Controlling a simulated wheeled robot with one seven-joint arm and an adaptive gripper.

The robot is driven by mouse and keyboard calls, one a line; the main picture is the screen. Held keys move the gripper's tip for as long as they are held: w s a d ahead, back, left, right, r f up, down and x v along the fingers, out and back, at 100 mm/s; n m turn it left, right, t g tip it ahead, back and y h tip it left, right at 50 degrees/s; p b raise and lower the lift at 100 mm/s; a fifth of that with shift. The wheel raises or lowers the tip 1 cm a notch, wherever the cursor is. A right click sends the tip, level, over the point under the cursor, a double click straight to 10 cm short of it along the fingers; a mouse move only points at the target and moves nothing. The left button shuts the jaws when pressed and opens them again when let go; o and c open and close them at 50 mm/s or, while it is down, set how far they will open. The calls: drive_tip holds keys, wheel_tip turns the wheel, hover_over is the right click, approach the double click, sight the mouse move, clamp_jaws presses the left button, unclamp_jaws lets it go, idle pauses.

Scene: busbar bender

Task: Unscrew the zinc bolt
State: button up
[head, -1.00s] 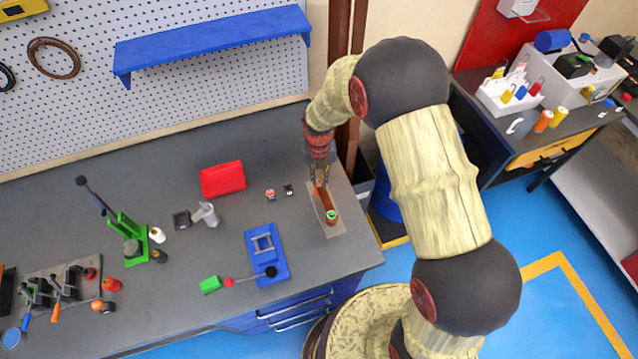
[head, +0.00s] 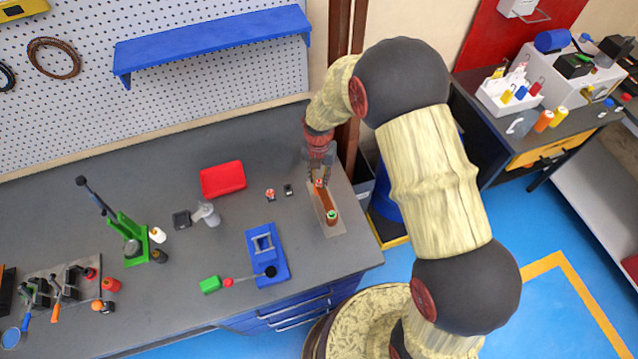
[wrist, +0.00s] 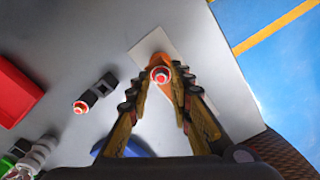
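A copper-coloured bar (head: 325,199) lies on a pale plate (head: 338,228) at the right end of the bench. A small bolt-like piece with a red ring and pale centre (wrist: 160,75) stands at the bar's far end; its red top also shows in the head view (head: 319,182). A green-topped piece (head: 332,215) stands at the near end. I cannot tell for sure which is the zinc bolt. My gripper (wrist: 164,72) points down over the red-ringed piece. Its fingers stand apart on either side of it, with small gaps showing. Contact is not visible.
A red tray (head: 223,179), a small red-and-white piece (head: 270,194) and a small black block (head: 289,189) lie left of the bar. A blue bender-like fixture (head: 266,255) stands nearer the front. The bench's right edge is close to the plate.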

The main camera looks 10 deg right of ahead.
drive_tip(key=shift+m, duration=0.8)
drive_tip(key=m, duration=0.3)
drive_tip(key=shift+m, duration=1.3)
drive_tip(key=m, duration=0.3)
drive_tip(key=shift+w, duration=0.1)
drive_tip(key=shift+m, duration=1.4)
